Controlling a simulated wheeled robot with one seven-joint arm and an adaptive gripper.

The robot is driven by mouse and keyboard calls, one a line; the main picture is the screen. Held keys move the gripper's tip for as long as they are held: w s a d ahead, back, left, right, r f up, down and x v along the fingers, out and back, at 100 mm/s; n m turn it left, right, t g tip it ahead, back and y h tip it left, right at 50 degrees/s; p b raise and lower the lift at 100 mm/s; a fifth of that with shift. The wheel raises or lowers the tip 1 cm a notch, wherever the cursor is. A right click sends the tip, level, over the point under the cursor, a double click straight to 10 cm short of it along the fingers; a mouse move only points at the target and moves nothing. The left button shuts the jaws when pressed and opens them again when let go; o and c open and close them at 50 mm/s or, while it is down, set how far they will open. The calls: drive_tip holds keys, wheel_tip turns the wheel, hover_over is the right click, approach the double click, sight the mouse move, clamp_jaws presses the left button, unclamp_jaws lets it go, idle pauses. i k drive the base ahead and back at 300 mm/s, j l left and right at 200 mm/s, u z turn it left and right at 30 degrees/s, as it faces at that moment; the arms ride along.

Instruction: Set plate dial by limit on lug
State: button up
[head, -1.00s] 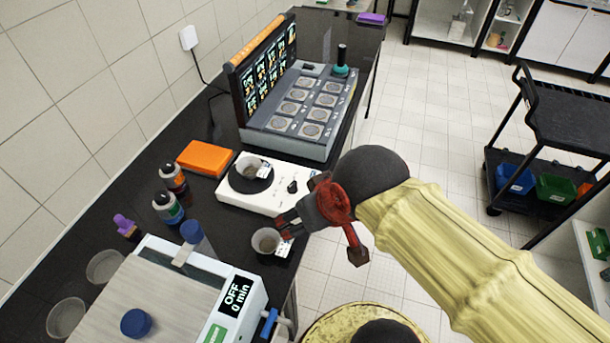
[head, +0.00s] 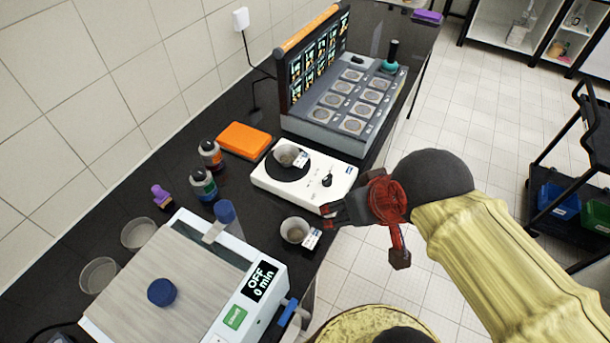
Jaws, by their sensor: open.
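The white plate unit (head: 268,183) has a round dark top and a small black dial (head: 327,180) on its right part. A small grey cup (head: 287,155) sits on the dark top, with a white tag or lug (head: 301,160) at its side; its print is too small to read. My gripper (head: 327,214) is open and empty, just in front of the plate unit's near right corner and apart from the dial. A second grey cup (head: 293,229) with a similar white tag (head: 312,239) stands on the black bench, close to my gripper's left.
A shaker box (head: 262,306) reading "OFF 0 min" stands in front. Reagent bottles (head: 203,184) and an orange box (head: 244,140) are left of the plate unit. A console (head: 327,125) with screens and round pads stands behind. The bench edge drops off at right.

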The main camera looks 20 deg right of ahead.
sight(327, 182)
drive_tip(key=k+j+u, duration=0.15)
drive_tip(key=k+u, duration=0.25)
drive_tip(key=k, duration=0.25)
drive_tip(key=i+l+u, duration=0.2)
drive_tip(key=u, duration=0.15)
drive_tip(key=i+l+u, duration=0.1)
drive_tip(key=l+u, duration=0.3)
drive_tip(key=i+l+u, duration=0.1)
drive_tip(key=l+u, duration=0.25)
drive_tip(key=i+l, duration=0.1)
drive_tip(key=l, duration=0.35)
drive_tip(key=i+l, duration=0.1)
drive_tip(key=l, duration=0.3)
drive_tip(key=i+l, duration=0.1)
drive_tip(key=l, duration=0.35)
drive_tip(key=i+l, duration=0.1)
drive_tip(key=l, duration=0.3)
